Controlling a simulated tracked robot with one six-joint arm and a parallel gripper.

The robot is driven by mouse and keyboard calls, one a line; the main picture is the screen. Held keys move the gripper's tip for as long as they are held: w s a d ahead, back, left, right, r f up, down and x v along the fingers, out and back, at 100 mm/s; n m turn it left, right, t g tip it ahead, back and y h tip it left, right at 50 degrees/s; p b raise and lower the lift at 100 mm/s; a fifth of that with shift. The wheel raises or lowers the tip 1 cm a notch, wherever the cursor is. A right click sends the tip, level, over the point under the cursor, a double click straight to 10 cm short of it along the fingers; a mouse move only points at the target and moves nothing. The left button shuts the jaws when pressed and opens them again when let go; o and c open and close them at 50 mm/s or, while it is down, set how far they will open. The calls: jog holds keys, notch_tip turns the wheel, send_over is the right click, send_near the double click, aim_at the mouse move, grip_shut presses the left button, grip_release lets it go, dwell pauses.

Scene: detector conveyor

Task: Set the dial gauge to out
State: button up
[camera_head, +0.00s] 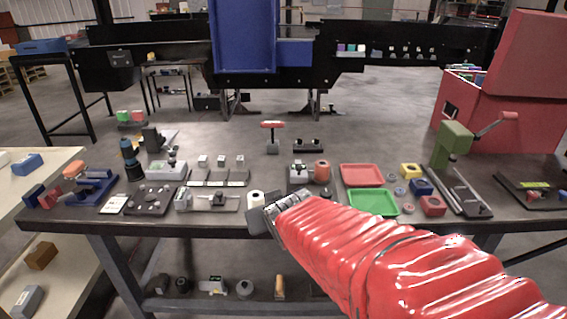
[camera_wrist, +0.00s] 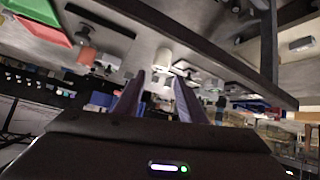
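My gripper (camera_head: 260,219) is over the front edge of the workbench, left of the middle, at the end of my red-sleeved arm. In the wrist view its two fingers (camera_wrist: 159,77) stand apart with nothing between their tips. A white cylinder (camera_head: 257,198) stands just behind the gripper; a white cylinder (camera_wrist: 164,58) shows beyond the finger gap in the wrist view. I cannot surely pick out the dial gauge. A small grey device with a pale block (camera_head: 299,172) stands right of the gripper, beside an orange cylinder (camera_head: 322,172); its details are too small to read.
A red tray (camera_head: 361,175) and a green tray (camera_head: 373,203) lie to the right, with coloured blocks beyond. A green hand press (camera_head: 453,145) stands near a red box (camera_head: 500,95). Fixtures crowd the bench's left. The bench's back middle is mostly clear.

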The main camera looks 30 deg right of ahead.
jog(key=w+d+f+t, duration=0.1)
jog(key=d+t, duration=0.1)
jog(key=d, duration=0.4)
jog(key=w+d+f+t, duration=0.2)
jog(key=d+t, duration=0.1)
jog(key=d, duration=0.3)
jog(key=w+d+f+m+t+h, duration=0.1)
jog(key=d+f+t, duration=0.1)
jog(key=d, duration=0.4)
jog(key=shift+w+f+t, duration=0.15)
jog(key=shift+w+t, duration=0.15)
jog(key=shift+w, duration=0.1)
